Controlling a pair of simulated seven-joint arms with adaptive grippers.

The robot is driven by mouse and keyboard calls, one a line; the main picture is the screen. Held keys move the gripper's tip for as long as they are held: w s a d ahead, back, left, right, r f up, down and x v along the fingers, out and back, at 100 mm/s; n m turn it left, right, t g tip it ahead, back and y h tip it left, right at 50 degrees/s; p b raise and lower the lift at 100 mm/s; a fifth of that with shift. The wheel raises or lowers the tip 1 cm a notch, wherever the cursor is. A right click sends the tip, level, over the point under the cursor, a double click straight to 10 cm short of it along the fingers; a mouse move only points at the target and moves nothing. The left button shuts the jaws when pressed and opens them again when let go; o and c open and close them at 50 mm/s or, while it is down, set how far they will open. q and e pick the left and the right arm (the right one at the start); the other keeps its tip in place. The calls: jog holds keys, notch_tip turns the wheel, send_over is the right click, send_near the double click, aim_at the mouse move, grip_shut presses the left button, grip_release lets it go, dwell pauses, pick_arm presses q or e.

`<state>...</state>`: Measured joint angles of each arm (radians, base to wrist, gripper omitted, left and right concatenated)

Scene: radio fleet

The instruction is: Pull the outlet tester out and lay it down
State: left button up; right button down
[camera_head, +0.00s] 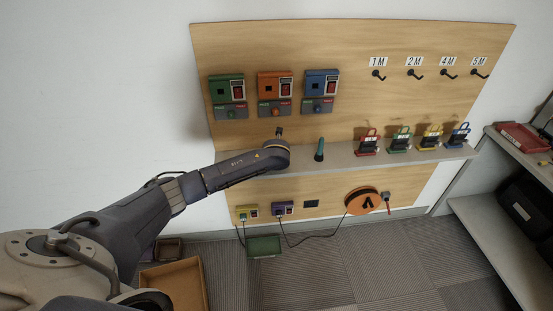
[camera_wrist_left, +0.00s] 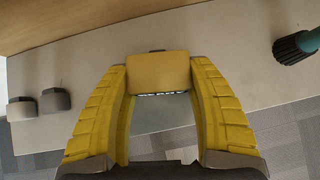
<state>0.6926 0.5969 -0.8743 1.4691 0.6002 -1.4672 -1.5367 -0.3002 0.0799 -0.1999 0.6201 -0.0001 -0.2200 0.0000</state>
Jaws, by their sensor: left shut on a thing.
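My left gripper (camera_wrist_left: 160,88) is shut on a small yellow block, which looks like the outlet tester (camera_wrist_left: 158,70), held between the two yellow fingers in the left wrist view. A row of small pale marks shows along the block's lower edge. The block is over or close to the shelf; whether it touches the shelf I cannot tell. In the head view my left arm reaches in to the shelf (camera_head: 345,160), and its wrist hides the fingers and the block. My right gripper is in neither view.
A teal-handled tool (camera_head: 320,147) stands right of my wrist, also in the left wrist view (camera_wrist_left: 297,45). Coloured boxes (camera_head: 275,92) hang on the wooden panel above. Several coloured stands (camera_head: 400,140) line the shelf's right. Below are a purple socket box (camera_head: 283,208) and an orange reel (camera_head: 362,200).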

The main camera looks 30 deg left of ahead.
pick_arm(q)
jog(key=o, duration=1.6)
jog(key=v, duration=1.2)
